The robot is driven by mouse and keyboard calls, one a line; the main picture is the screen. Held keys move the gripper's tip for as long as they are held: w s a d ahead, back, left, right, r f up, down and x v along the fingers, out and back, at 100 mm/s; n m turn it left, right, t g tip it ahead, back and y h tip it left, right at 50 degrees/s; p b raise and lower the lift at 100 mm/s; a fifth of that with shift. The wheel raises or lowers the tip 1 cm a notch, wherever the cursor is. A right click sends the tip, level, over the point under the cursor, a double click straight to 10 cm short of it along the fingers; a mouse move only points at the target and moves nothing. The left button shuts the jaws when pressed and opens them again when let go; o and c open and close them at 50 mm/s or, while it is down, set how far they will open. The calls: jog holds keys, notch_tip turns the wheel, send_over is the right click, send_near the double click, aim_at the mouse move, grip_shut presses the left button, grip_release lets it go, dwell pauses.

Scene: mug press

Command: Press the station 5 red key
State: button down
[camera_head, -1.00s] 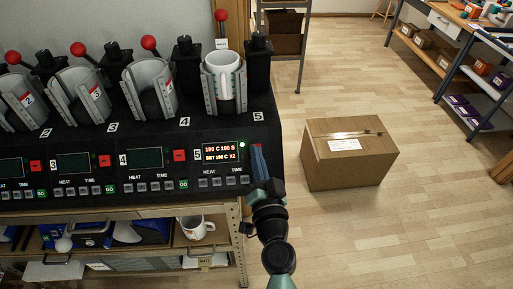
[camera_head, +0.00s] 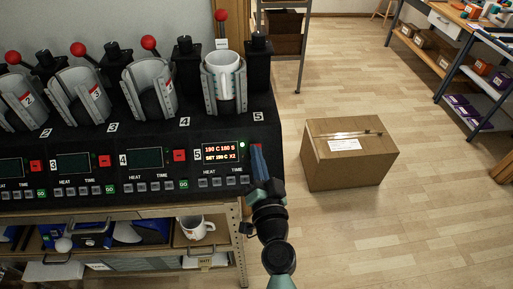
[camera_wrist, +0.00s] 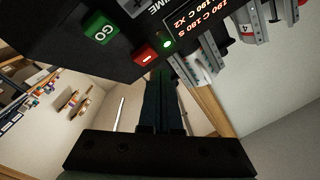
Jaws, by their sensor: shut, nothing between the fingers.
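Station 5 (camera_head: 197,155) has a lit display (camera_head: 222,152) and a green light (camera_head: 242,145). Its red key (camera_wrist: 146,55) shows in the wrist view between the green GO key (camera_wrist: 100,28) and the green light. In the head view my gripper hides this key. My gripper (camera_head: 257,150) is shut and empty at the right end of the panel. In the wrist view its fingertips (camera_wrist: 163,76) lie just below the red key in the picture; I cannot tell whether they touch it. A white mug (camera_head: 228,82) sits in the station 5 press.
Stations with red keys, such as station 4's (camera_head: 180,155), stand to the left. Below is a shelf with a white mug (camera_head: 196,228). A cardboard box (camera_head: 350,165) lies on the floor to the right, with open floor around it. A workbench (camera_head: 450,55) stands far right.

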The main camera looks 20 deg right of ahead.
jog(key=shift+w+f, duration=0.1)
jog(key=shift+w+d+f+b, duration=0.1)
jog(key=shift+w+f+b, duration=0.15)
jog(key=shift+b, duration=0.2)
jog(key=shift+w+d+f+b, duration=0.1)
jog(key=shift+w+f+b, duration=0.2)
jog(key=shift+b, duration=0.15)
dwell(0.8)
jog(key=shift+r, duration=0.15)
jog(key=shift+s+a+r+p, duration=0.2)
jog(key=shift+s+r+p, duration=0.3)
jog(key=shift+s+p, duration=0.15)
jog(key=shift+r, duration=0.1)
jog(key=s+r+p, duration=0.1)
jog(key=s+r, duration=0.1)
jog(key=s+a+r+p, duration=0.1)
jog(key=s+r+p, duration=0.1)
jog(key=shift+s+a, duration=0.1)
dwell(0.6)
